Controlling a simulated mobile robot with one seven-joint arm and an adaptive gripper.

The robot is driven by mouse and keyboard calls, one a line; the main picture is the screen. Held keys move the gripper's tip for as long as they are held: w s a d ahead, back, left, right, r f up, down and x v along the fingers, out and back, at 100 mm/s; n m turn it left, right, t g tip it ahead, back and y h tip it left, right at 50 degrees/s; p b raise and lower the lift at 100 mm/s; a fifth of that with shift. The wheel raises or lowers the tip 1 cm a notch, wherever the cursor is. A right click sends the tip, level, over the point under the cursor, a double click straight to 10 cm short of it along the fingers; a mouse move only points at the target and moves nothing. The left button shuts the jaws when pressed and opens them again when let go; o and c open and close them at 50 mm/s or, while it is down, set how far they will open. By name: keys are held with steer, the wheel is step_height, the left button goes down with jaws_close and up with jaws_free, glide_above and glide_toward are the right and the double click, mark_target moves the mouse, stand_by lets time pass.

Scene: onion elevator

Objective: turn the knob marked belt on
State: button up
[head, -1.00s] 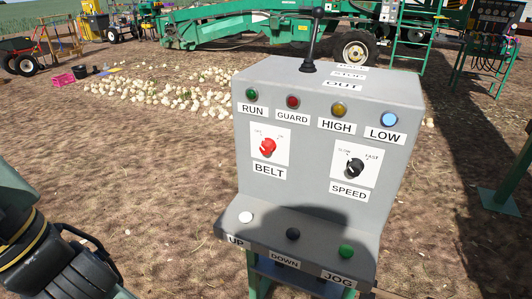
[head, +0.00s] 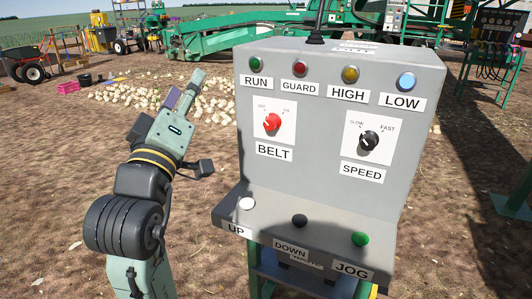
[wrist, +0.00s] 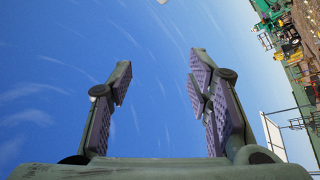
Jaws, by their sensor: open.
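The red belt knob (head: 272,123) sits on a white plate marked OFF at left and ON at right, above the BELT label (head: 273,152), on the front of the grey control box (head: 315,190). I cannot tell exactly which way its pointer faces. My gripper (head: 187,90) is raised to the left of the box, well apart from the knob, and points upward. In the wrist view its two purple-padded fingers (wrist: 160,72) are spread with only sky between them. The knob is not in the wrist view.
The black speed knob (head: 369,140) is right of the belt knob. RUN, GUARD, HIGH and LOW lights line the top. White, black and green buttons (head: 359,239) sit on the lower ledge. A black lever (head: 318,25) rises from the box top. Onions (head: 130,92) lie behind.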

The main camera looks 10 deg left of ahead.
mark_target(268, 125)
steer(key=w+d+f+g+h+b, duration=0.1)
steer(key=w+d+f+g+h, duration=0.1)
steer(key=d+f+g+h, duration=0.3)
steer(key=w+d+f+h+b, duration=0.1)
steer(key=w+d+f, duration=0.15)
steer(key=f, duration=0.45)
steer(key=shift+m, duration=0.4)
steer(key=x, duration=0.3)
steer(key=p+x, duration=0.1)
steer(key=x, duration=0.2)
steer(key=d+p+x, duration=0.1)
steer(key=x, duration=0.3)
steer(key=shift+s+r, duration=0.15)
steer(key=shift+r, duration=0.05)
steer(key=shift+c, duration=0.5)
jaws_close()
